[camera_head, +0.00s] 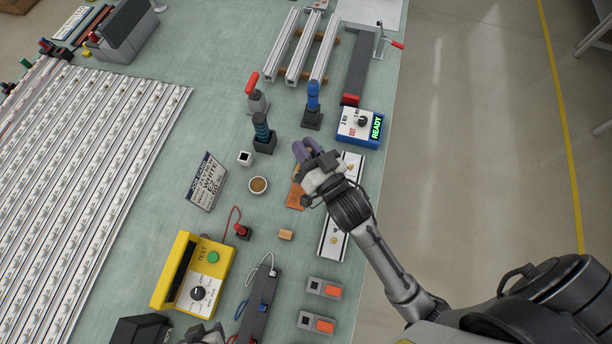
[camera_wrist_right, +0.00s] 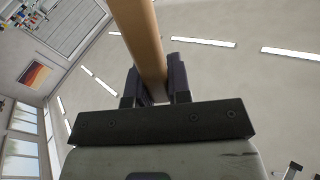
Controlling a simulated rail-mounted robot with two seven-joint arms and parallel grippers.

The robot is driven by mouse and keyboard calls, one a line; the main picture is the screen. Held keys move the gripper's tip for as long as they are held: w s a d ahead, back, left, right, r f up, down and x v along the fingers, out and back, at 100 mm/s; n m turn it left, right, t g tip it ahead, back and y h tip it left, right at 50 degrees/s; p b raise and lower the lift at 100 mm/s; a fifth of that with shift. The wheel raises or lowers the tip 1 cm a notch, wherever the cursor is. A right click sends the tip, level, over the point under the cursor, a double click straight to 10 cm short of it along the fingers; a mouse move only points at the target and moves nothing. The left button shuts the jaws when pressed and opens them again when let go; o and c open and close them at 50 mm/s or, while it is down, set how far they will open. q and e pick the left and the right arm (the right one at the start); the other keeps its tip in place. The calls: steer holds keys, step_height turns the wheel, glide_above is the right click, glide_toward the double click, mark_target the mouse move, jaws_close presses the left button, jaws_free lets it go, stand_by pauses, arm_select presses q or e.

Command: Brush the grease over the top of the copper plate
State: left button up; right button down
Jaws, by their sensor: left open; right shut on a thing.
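The copper plate (camera_head: 295,196) lies on the bench, partly covered from view by my right gripper (camera_head: 303,152). In the right wrist view, my right gripper (camera_wrist_right: 156,88) is shut on a tan wooden handle (camera_wrist_right: 140,35), which looks like the brush's. The brush's bristles are hidden, so I cannot tell whether they touch the plate. A small round cup of brown stuff (camera_head: 258,185), seemingly the grease, stands left of the plate. My left gripper (camera_head: 206,334) shows only in part at the bottom edge of the head view, open and away from the plate.
A white strip (camera_head: 333,238) lies beside the plate, under my right arm. A blue box reading READY (camera_head: 360,127) stands behind. Upright tools (camera_head: 263,133), a tilted sign (camera_head: 206,182), a small wooden block (camera_head: 286,235) and a yellow tester (camera_head: 194,273) stand around.

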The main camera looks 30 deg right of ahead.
arm_select(q)
step_height(320, 180, down, 10)
steer(key=b, duration=0.8)
steer(key=shift+d+b, duration=0.1)
steer(key=shift+b, duration=0.25)
arm_select(e)
steer(key=s+a+f+t, duration=0.1)
steer(key=s+f, duration=0.2)
steer(key=f, duration=0.9)
steer(key=shift+a+f+y, duration=0.15)
steer(key=shift+f+y, duration=0.15)
steer(key=shift+y, duration=0.1)
arm_select(q)
steer(key=shift+r, duration=0.1)
arm_select(e)
steer(key=shift+r, duration=0.1)
